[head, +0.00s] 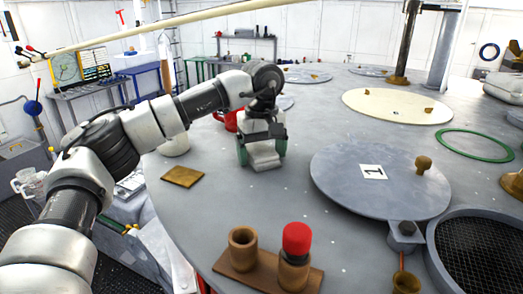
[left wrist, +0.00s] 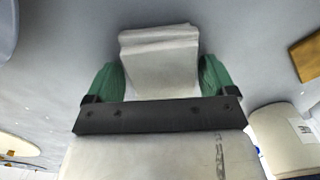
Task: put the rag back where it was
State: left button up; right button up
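The rag is at or just above the tabletop; I cannot tell which. My right gripper is out of view.
On the table (head: 300,200) are a round lid marked 1 (head: 345,190), a brown square pad (head: 183,176), a wooden holder (head: 228,262) with a red-capped peg (head: 296,240), a mesh-covered opening (head: 480,250) and a green ring (head: 475,145). A red mug (head: 229,121) stands behind the gripper.

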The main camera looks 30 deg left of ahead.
aim_at(262, 149)
pick_arm(q)
jog(key=shift+o, duration=0.3)
jog(key=shift+a, duration=0.1)
jog(key=shift+r, duration=0.35)
notch_tip(262, 149, up, 7)
jog(key=b, duration=0.3)
jog(key=shift+f, duration=0.1)
notch_tip(262, 149, up, 5)
jog(key=shift+f+p, duration=0.1)
jog(key=shift+p, duration=0.3)
dwell(0.4)
